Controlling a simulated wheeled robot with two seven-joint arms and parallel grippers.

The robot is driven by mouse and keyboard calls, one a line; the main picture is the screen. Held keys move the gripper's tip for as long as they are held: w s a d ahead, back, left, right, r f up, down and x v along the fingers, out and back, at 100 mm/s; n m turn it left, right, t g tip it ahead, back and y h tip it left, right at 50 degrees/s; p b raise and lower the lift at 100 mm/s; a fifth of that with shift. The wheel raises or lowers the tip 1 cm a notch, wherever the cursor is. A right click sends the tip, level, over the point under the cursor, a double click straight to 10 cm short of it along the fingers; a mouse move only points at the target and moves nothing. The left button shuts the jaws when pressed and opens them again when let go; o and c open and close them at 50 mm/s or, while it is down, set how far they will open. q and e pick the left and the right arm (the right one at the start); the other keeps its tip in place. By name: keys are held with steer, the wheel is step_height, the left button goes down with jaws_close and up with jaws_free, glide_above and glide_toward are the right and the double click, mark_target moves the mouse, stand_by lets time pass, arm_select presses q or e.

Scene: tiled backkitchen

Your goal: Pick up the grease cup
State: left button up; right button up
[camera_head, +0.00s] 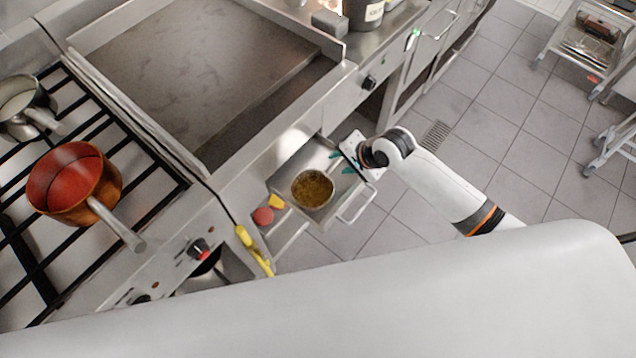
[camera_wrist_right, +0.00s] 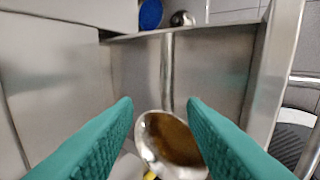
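The grease cup (camera_head: 312,189) is a round metal cup with brown contents. It sits in the open steel drawer (camera_head: 352,204) below the griddle. My right gripper (camera_head: 341,163) is at the drawer's upper right side in the head view, beside the cup and apart from it. In the right wrist view its two teal fingers (camera_wrist_right: 160,112) are spread, with the cup (camera_wrist_right: 172,142) showing between and beyond their tips. Nothing is held. My left gripper does not show.
A yellow piece (camera_head: 276,201) and a red round piece (camera_head: 263,216) lie left of the cup. The drawer walls and handle (camera_head: 357,208) are close to the right gripper. The griddle (camera_head: 200,70) is above; a copper pot (camera_head: 75,183) stands on the stove. Tiled floor lies right.

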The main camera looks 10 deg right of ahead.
mark_target(334, 165)
steer(key=x, duration=0.2)
steer(key=d+x, duration=0.1)
steer(key=x, duration=0.1)
steer(key=shift+a+f, duration=0.1)
steer(key=shift+f, duration=0.3)
steer(key=shift+w+a+f, duration=0.2)
steer(key=shift+w+f, duration=0.1)
steer(key=shift+f, duration=0.2)
jaws_close()
steer(key=shift+r, duration=0.1)
